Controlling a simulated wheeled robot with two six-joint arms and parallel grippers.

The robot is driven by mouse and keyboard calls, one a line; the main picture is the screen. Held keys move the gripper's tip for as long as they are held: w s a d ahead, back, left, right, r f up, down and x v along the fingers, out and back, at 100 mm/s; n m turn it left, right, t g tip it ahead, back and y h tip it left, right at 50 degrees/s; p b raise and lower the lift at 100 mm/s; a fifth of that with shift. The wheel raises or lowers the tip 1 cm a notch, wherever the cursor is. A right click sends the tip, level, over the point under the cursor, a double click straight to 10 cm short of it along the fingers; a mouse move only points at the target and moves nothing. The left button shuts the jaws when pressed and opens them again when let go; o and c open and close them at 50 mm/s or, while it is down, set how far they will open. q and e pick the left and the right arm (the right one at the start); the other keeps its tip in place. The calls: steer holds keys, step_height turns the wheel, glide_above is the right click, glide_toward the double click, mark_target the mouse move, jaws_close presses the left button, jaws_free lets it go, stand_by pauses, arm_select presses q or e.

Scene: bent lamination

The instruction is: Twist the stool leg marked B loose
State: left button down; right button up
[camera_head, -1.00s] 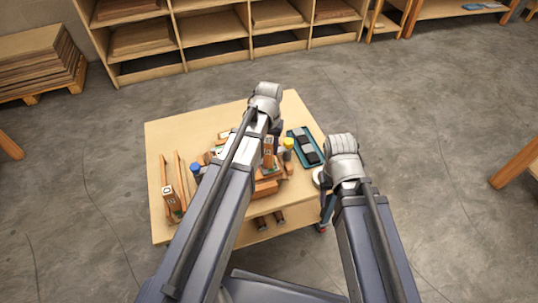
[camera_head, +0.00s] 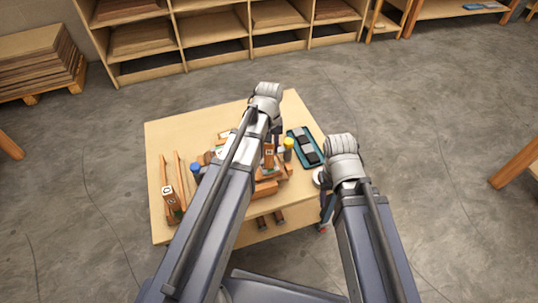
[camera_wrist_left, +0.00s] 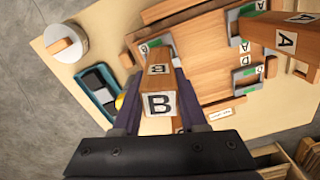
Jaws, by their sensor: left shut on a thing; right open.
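The stool leg marked B (camera_wrist_left: 159,104) is a square orange-brown wooden bar, seen end-on in the left wrist view. My left gripper (camera_wrist_left: 157,88) is shut on it, with one dark finger on each side. The leg stands over the wooden stool seat (camera_wrist_left: 205,66), which has grey corner brackets with green patches. I cannot tell how the leg meets its bracket, as the leg and fingers cover it. Leg A (camera_wrist_left: 287,38) stands at the right of that view. My right gripper (camera_head: 326,210) is open and empty by the table's right edge.
A teal tray (camera_head: 318,162) with dark and grey blocks lies at the table's right, beside a yellow-capped bottle (camera_head: 288,143). A leg marked C (camera_head: 169,198) is at the left, by upright wooden strips. The table's (camera_head: 160,137) back left is clear.

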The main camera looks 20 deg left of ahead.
arm_select(q)
steer(key=n, duration=0.3)
stand_by(0.4)
steer(key=shift+c, duration=1.8)
jaws_free()
steer(key=shift+o, duration=0.4)
steer(key=shift+o, duration=1.4)
steer(key=shift+r, duration=0.15)
